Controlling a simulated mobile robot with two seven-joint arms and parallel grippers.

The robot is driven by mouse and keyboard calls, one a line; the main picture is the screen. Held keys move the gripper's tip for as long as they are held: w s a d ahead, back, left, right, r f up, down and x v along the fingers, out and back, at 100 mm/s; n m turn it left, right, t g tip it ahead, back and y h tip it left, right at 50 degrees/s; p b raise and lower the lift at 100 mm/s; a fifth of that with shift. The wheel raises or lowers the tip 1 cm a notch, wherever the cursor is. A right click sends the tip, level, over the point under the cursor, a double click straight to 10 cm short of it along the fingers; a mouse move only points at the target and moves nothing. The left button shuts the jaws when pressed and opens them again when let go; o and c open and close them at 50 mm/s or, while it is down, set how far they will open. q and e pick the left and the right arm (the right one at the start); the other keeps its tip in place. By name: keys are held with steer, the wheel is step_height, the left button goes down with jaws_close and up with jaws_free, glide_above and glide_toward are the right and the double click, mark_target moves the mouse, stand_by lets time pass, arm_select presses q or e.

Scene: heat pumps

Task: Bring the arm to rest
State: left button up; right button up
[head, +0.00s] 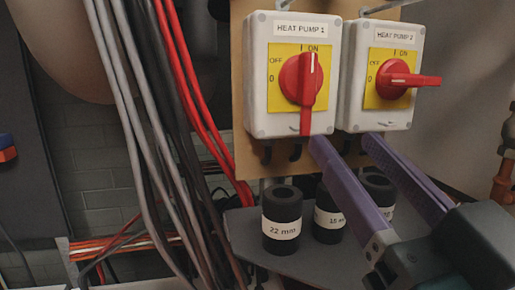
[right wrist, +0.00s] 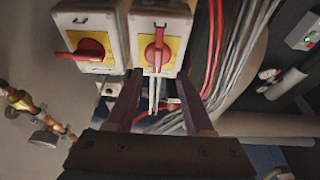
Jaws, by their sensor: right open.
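The HEAT PUMP 1 switch box (head: 260,95) has a red knob (head: 303,80) standing vertical, in line with the I ON mark. The HEAT PUMP 2 switch box (head: 352,90) has a red knob (head: 402,80) lying horizontal, in line with the OFF 0 mark. My right gripper (head: 345,143) has two purple fingers spread apart with nothing between them. Its tips are at the lower edges of the boxes; contact cannot be told. The right wrist view shows the gripper (right wrist: 158,75) below the vertical knob (right wrist: 157,57) and horizontal knob (right wrist: 88,49). My left gripper is out of view.
Black cylinders, one labelled 22 mm (head: 282,228), stand on a dark shelf (head: 235,228) below the boxes, close to my right gripper's fingers. Grey and red cables (head: 150,120) hang at the left. Brass and red pipe fittings (right wrist: 38,115) show in the right wrist view.

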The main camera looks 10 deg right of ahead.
step_height(320, 180, down, 13)
steer(key=s+n+g+y, duration=0.1)
steer(key=s+n+g, duration=0.1)
steer(key=g, duration=0.7)
steer(key=s+d+f+g+h, duration=0.1)
steer(key=s+d+f+g, duration=0.3)
steer(key=s, duration=0.3)
steer(key=s+d+f+g+h, duration=0.1)
steer(key=s+f+g, duration=0.35)
steer(key=s, duration=0.25)
step_height(320, 180, up, 26)
steer(key=p, duration=2.5)
steer(key=shift+r+g+p, duration=0.25)
steer(key=shift+g+p, duration=0.1)
steer(key=shift+s+f, duration=0.1)
